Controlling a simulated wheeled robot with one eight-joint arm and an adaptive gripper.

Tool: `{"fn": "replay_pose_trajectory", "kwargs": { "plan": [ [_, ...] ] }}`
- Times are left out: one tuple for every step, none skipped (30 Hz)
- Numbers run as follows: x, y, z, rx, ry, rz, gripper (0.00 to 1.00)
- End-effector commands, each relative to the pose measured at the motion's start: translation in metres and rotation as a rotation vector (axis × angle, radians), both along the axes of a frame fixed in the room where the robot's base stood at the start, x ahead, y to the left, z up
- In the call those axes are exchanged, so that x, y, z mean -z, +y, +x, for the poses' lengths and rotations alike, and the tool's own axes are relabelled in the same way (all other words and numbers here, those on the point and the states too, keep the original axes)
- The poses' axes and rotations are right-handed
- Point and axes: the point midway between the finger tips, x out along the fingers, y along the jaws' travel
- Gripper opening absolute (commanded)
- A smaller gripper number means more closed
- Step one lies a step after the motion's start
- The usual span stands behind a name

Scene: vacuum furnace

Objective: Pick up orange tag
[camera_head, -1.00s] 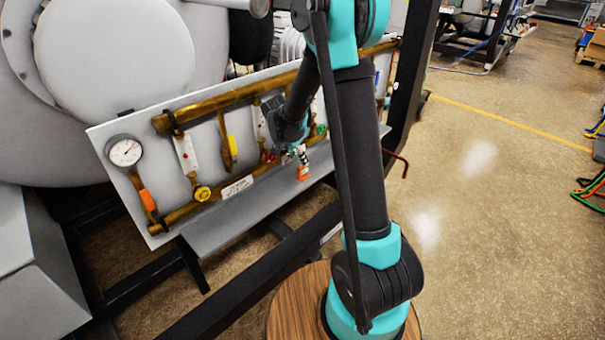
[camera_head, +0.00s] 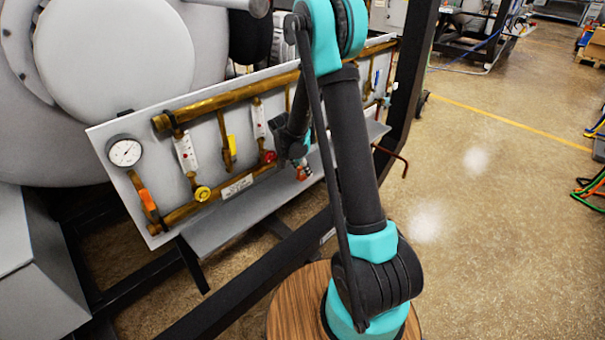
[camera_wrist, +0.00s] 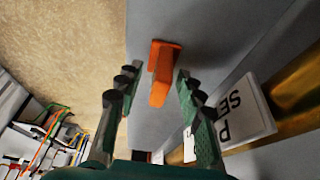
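The orange tag (camera_wrist: 162,75) is a small bright block with a wider end, against the grey panel in the wrist view. My gripper (camera_wrist: 154,82) is open, with one finger on either side of the tag. Gaps show between the tag and both fingers, and nothing is held. In the head view a small orange patch (camera_head: 302,174) shows at the lower right of the panel, beside the end of my arm. My arm hides most of the gripper there.
Brass pipes (camera_head: 225,100) with valves run along the tilted grey panel, with a pressure gauge (camera_head: 125,152) at left. A white lettered label (camera_wrist: 242,108) and a brass pipe (camera_wrist: 295,85) lie close to the right finger. A black frame post (camera_head: 412,75) stands right of the panel.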

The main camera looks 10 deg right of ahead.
Motion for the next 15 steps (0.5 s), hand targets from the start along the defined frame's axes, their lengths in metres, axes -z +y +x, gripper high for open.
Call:
{"fn": "replay_pose_trajectory", "kwargs": {
  "plan": [
    [-0.0001,0.0000,0.0000,0.000,0.000,0.000,0.30],
    [-0.0002,0.0001,0.0000,0.000,0.000,0.000,0.27],
    [-0.0001,0.0001,-0.0001,0.000,0.000,0.000,0.22],
    [-0.0001,0.0001,-0.0001,0.000,0.000,0.000,0.18],
    [-0.0001,0.0001,-0.0001,0.000,0.000,0.000,0.14],
    [-0.0002,0.0002,-0.0001,0.000,0.000,0.000,0.09],
    [-0.0003,0.0001,-0.0001,0.000,0.000,0.000,0.06],
    [-0.0002,0.0002,-0.0001,0.000,0.000,0.000,0.02],
    [-0.0002,0.0002,-0.0001,0.000,0.000,0.000,0.00],
    [-0.0002,0.0002,-0.0001,0.000,0.000,0.000,0.00],
    [-0.0004,0.0001,-0.0001,0.000,0.000,0.000,0.00],
    [-0.0004,0.0001,-0.0001,0.000,0.000,0.000,0.00],
    [-0.0004,0.0001,-0.0001,0.000,0.000,0.000,0.00],
    [-0.0004,0.0001,-0.0001,0.000,0.000,0.000,0.00],
    [-0.0004,0.0001,-0.0001,0.000,0.000,0.000,0.00]
  ]
}}
